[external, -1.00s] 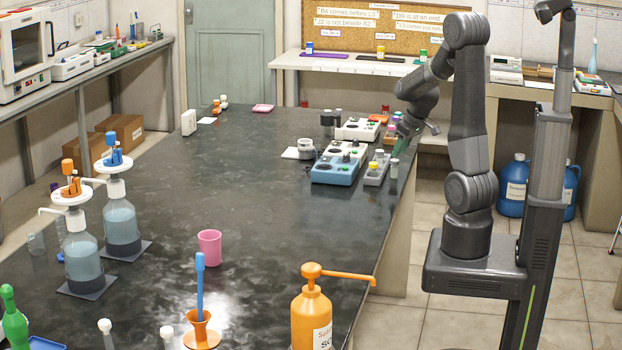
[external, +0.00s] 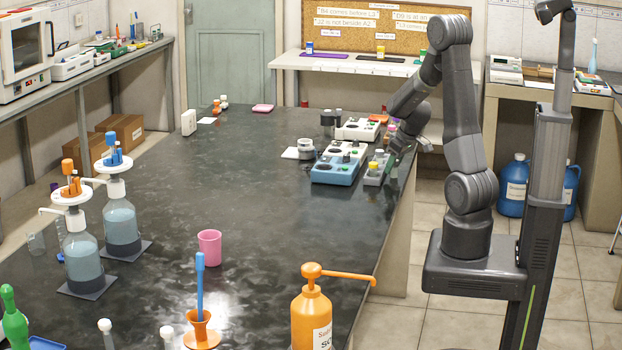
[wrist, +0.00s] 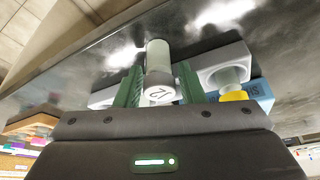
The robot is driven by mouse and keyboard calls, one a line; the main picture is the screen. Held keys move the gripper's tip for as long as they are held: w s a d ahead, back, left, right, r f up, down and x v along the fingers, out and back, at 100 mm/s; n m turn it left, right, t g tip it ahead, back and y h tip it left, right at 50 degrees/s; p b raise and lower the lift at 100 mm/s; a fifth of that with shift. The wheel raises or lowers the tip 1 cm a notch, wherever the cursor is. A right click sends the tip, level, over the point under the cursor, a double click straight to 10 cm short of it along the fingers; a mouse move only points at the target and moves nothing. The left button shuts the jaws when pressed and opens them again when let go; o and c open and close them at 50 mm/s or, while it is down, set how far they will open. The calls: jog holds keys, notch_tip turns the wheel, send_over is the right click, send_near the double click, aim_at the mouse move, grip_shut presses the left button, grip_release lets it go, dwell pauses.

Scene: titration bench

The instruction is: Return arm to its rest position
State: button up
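My gripper (wrist: 160,85) shows in the wrist view with one green finger on each side of a pale vial (wrist: 159,56). The vial has a white cap with dark characters on it, too small to read surely. Whether the fingers press on it or only stand around it cannot be told. The arm hides the vial there.
A blue device (external: 337,168) and a white device (external: 359,130) stand just left of my gripper. A pink cup (external: 209,246), an orange pump bottle (external: 312,318) and bottles with dispensers stand nearer. The middle of the bench is clear.

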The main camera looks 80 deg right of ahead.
jog(key=shift+w+d+f, duration=0.1)
jog(key=shift+w+f, duration=0.05)
notch_tip(320, 180, up, 10)
jog(key=shift+f, duration=0.1)
jog(key=shift+n, duration=0.3)
jog(key=w+a+f, duration=0.1)
jog(key=w+a, duration=0.6)
jog(key=w, duration=0.1)
jog(key=w+a+f, duration=0.2)
jog(key=w+a, duration=0.5)
jog(key=w+a+f+p, duration=0.1)
jog(key=w+a, duration=0.7)
jog(key=shift+w+f, duration=0.3)
jog(key=shift+f, duration=0.05)
jog(key=w+a, duration=0.1)
jog(key=a, duration=0.2)
jog(key=w+a+f, duration=0.1)
jog(key=a, duration=0.3)
jog(key=w+a, duration=0.1)
jog(key=a, duration=0.2)
jog(key=shift+w+a+f, duration=0.2)
jog(key=shift+w+f, duration=0.05)
jog(key=shift+w, duration=0.15)
